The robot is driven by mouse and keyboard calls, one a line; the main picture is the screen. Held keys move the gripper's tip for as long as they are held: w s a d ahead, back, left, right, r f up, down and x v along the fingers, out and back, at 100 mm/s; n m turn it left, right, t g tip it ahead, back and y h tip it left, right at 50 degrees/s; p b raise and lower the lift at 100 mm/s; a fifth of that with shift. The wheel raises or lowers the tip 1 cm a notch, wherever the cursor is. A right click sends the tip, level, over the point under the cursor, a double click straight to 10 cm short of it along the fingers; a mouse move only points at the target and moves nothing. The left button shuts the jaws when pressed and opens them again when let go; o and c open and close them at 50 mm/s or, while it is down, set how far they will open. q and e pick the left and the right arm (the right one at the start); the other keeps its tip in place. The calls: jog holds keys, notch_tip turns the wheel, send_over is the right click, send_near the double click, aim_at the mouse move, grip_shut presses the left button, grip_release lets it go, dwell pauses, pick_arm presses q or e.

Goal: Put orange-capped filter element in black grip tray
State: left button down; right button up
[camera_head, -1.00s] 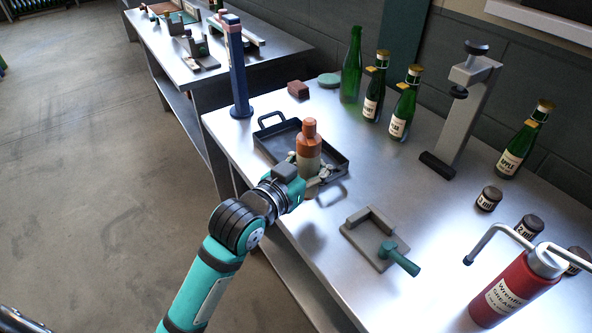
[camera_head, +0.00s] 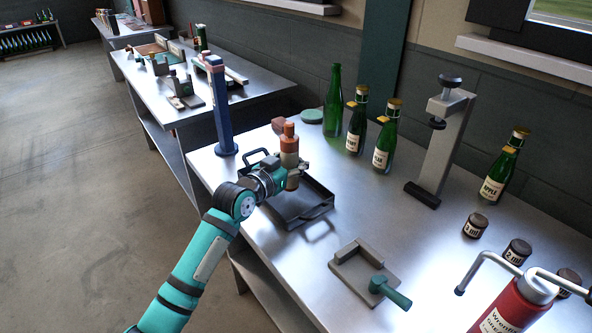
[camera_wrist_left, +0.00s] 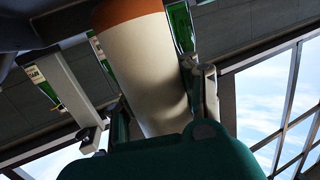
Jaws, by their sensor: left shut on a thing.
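The filter element (camera_head: 289,145) has an orange cap and a cream body with an orange-brown lower end. My left gripper (camera_head: 287,169) is shut on it and holds it upright, in front of and over the black grip tray (camera_head: 311,218) in the head view. The tray is a dark, low-walled tray with a handle at each end. A gap between the element's lower end and the tray floor cannot be judged surely. In the left wrist view the element (camera_wrist_left: 147,70) fills the middle, tilted in the picture, with a finger beside it. My right gripper is out of view.
A blue post (camera_head: 221,115) stands left of the tray. Green bottles (camera_head: 333,110) stand behind it. A grey fixture with a teal handle (camera_head: 388,291) lies at the front right. A grey clamp stand (camera_head: 440,150) and a red grease bottle (camera_head: 513,308) stand further right.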

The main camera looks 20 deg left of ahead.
pick_arm(q)
jog(key=shift+f, duration=1.4)
jog(key=shift+f, duration=0.1)
jog(key=shift+f, duration=0.15)
jog(key=c, duration=1)
grip_release()
jog(key=shift+r, duration=0.2)
jog(key=v, duration=1.2)
jog(key=shift+s, duration=0.1)
